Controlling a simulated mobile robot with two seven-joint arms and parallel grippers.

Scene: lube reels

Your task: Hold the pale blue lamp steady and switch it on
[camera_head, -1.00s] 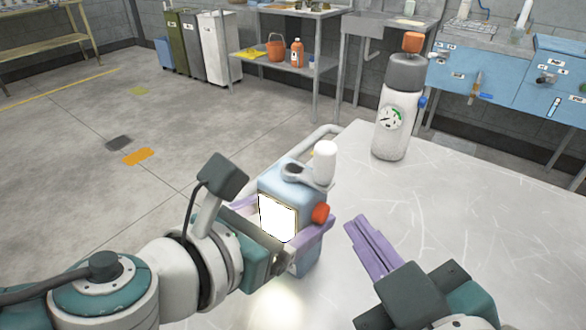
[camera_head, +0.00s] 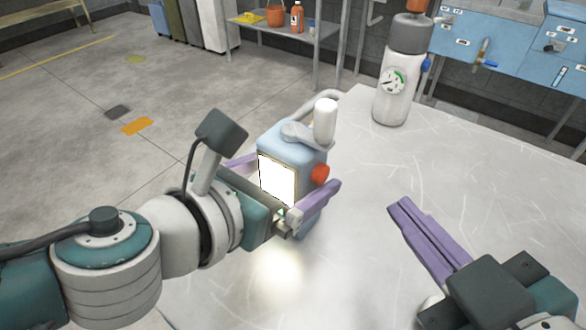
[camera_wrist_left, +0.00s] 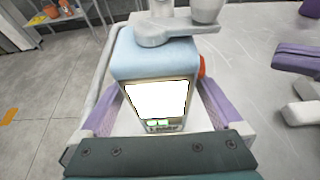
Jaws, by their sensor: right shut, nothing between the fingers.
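The pale blue lamp (camera_head: 280,145) stands upright at the table's near left side, its square front panel (camera_head: 277,180) glowing white. It has a grey lever and white cylinder on top and a red-orange knob (camera_head: 320,173) on its right side. My left gripper (camera_head: 292,172) has its purple fingers on either side of the lamp and appears closed on it. The left wrist view shows the lamp (camera_wrist_left: 155,60) between both fingers; exact contact is hard to see. My right gripper (camera_head: 399,208) is shut and empty, right of the lamp and apart from it.
A white cylinder with a gauge and grey top (camera_head: 397,85) stands at the table's back. The scratched pale table (camera_head: 480,190) is clear between it and my right gripper. A grey rail (camera_head: 320,97) runs behind the lamp.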

